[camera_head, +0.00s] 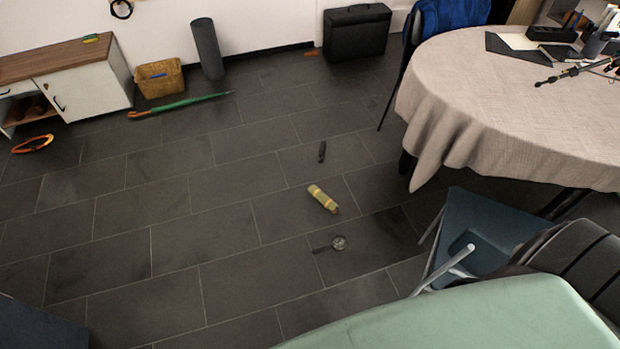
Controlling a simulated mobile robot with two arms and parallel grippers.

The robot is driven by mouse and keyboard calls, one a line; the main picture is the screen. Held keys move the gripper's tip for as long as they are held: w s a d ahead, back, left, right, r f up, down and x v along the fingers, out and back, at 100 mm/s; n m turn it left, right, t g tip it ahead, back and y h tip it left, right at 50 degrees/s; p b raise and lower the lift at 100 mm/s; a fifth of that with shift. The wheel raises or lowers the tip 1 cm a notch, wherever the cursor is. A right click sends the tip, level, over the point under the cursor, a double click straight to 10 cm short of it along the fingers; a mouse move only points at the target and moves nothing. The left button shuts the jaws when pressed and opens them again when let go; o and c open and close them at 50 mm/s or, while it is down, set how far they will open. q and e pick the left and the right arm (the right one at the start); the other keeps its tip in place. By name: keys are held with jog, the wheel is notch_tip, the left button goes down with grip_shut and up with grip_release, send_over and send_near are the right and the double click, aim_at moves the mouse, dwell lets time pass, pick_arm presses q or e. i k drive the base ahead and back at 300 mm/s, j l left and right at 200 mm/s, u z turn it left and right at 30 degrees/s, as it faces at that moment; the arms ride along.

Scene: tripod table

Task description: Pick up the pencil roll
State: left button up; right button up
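A small yellow-beige roll (322,199), which looks like the pencil roll, lies on its side on the dark tiled floor near the middle of the view. It is tilted, running from upper left to lower right, with darker bands around it. Nothing touches it. Neither of my grippers is in view.
A small dark object (322,152) and a round magnifier-like thing (338,243) lie near the roll. A cloth-covered round table (490,100) stands right, above a blue-grey chair (490,230). A mint-green surface (480,320) fills the lower right. The floor to the left is mostly clear.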

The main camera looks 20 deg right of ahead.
aim_at(328, 203)
jog(key=i, duration=2.35)
jog(key=i+z, duration=0.3)
jog(key=i, duration=0.15)
jog(key=i+j+z, duration=0.65)
jog(key=i, duration=0.2)
jog(key=l, duration=0.1)
